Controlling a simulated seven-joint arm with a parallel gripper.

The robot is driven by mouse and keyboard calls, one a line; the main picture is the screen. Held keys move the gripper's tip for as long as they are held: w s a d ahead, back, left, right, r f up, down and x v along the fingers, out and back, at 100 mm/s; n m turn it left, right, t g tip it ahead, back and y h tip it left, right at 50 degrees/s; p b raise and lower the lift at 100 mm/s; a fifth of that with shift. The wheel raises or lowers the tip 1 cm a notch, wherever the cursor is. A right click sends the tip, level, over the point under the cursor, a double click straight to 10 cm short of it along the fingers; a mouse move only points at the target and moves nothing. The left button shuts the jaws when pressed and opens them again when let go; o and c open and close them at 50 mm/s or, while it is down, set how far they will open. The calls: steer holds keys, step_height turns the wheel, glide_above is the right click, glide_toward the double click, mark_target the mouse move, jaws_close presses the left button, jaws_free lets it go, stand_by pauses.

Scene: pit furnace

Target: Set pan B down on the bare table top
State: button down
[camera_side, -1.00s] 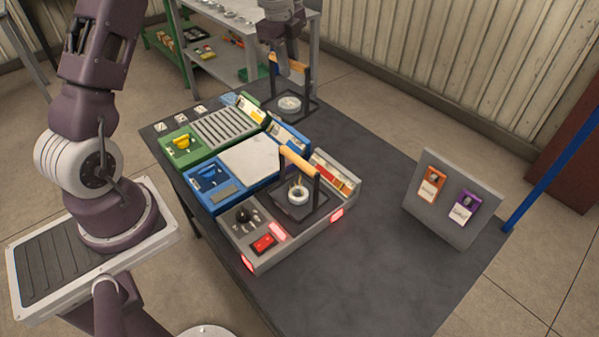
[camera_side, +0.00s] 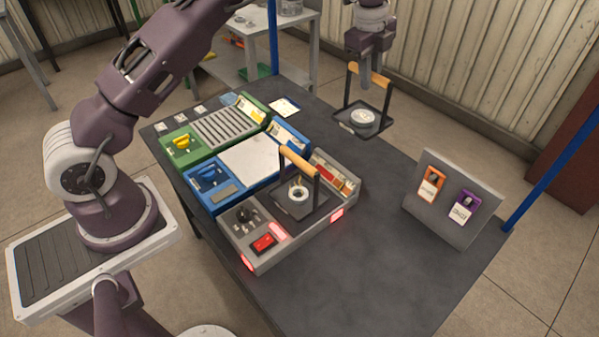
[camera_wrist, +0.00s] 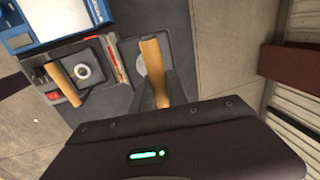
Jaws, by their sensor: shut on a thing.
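My gripper (camera_side: 368,68) is shut on the wooden handle (camera_side: 377,76) of a dark square pan (camera_side: 345,129). The pan carries a round grey metal piece (camera_side: 363,118). In the side view it hangs level near the far right edge of the dark table top (camera_side: 400,275); I cannot tell the gap beneath it. In the wrist view the wooden handle (camera_wrist: 155,70) lies between my fingers and hides part of the pan. A second pan (camera_side: 312,208) with a wooden handle and a white ring stands on the grey unit. No letter is readable on either pan.
The grey unit (camera_side: 262,262) with red lights, a blue unit (camera_side: 216,196) and a green unit (camera_side: 183,150) fill the table's left side. A panel (camera_side: 423,213) with orange and purple devices stands at the right. Bare table lies between the grey unit and panel.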

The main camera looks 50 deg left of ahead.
mark_target(358, 118)
step_height(358, 118, down, 20)
steer(key=shift+a, duration=0.15)
stand_by(0.4)
steer(key=c, duration=1.3)
jaws_free()
steer(key=shift+f, duration=0.15)
steer(key=r, duration=0.4)
steer(key=s+r, duration=0.1)
steer(key=r, duration=0.3)
steer(key=s+r, duration=0.1)
steer(key=r, duration=0.3)
steer(key=shift+s+r, duration=0.1)
steer(key=shift+s, duration=0.1)
